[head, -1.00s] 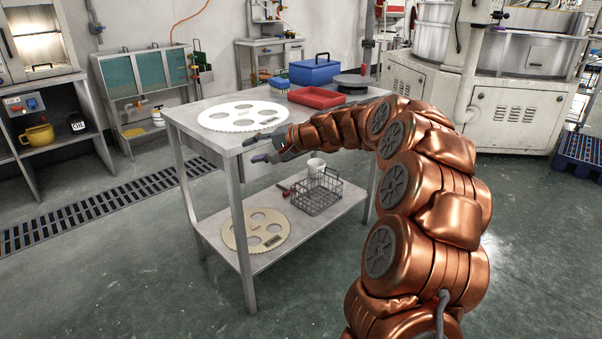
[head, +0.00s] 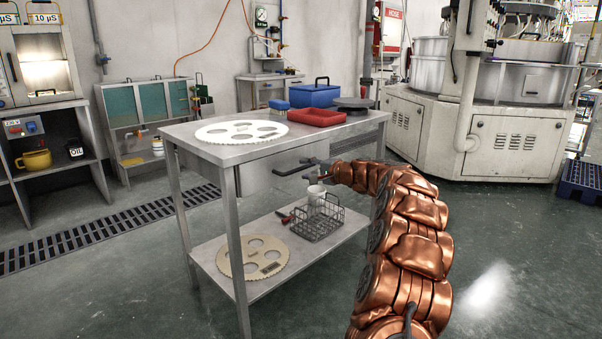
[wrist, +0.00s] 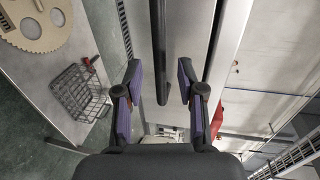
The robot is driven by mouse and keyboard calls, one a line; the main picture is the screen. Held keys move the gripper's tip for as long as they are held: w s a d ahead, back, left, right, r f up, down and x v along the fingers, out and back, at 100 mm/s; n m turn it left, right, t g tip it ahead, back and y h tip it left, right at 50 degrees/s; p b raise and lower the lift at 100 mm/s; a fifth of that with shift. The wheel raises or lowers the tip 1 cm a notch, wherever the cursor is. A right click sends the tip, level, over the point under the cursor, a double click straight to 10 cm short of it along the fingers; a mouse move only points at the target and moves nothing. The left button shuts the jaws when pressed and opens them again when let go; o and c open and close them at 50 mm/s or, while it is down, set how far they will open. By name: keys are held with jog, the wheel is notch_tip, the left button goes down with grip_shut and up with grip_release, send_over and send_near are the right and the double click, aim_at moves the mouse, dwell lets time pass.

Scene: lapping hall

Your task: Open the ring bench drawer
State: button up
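The ring bench (head: 290,147) is a grey metal table with a lower shelf. Its drawer (head: 262,180) is under the top, partly hidden by my gripper; its pale front (wrist: 182,45) fills the middle of the wrist view. A long dark bar handle (wrist: 159,50) runs along that front. My gripper (head: 296,175) is in front of the drawer below the bench top. In the wrist view my gripper (wrist: 160,78) is open, with a purple-padded finger on each side of the handle. I see no clear contact, and the depth between fingers and handle is hard to tell.
On the bench top are a white holed ring plate (head: 240,132), a red tray (head: 317,117), a blue box (head: 313,95) and a dark disc (head: 353,103). Floor in front is free.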

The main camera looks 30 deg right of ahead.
aim_at(302, 168)
jog(key=shift+b+x, duration=0.3)
jog(key=shift+x, duration=1.45)
grip_shut()
